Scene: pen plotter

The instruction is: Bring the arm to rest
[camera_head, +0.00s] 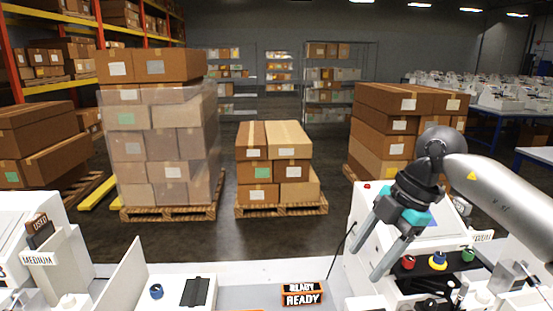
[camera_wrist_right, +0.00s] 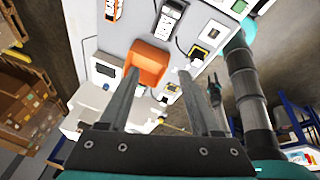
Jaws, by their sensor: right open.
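My right arm (camera_head: 505,195) comes in from the right in the head view. Its gripper (camera_head: 366,264) is open and empty, with two grey fingers apart and pointing down to the left. It hangs in front of a white machine (camera_head: 362,200) with a red, a yellow-and-blue and a green knob; I cannot tell how far above it. In the right wrist view the same gripper (camera_wrist_right: 158,74) has nothing between its fingers. An orange bin (camera_wrist_right: 147,62) shows beyond the fingertips, apart from them as far as I can tell.
A READY sign (camera_head: 302,294) stands at the front centre. A white holder marked MEDIUM (camera_head: 55,265) with a USED card stands at left. A blue knob (camera_head: 156,292) is near the front. Pallets of boxes (camera_head: 165,140) stand on the floor behind; the air above the middle is clear.

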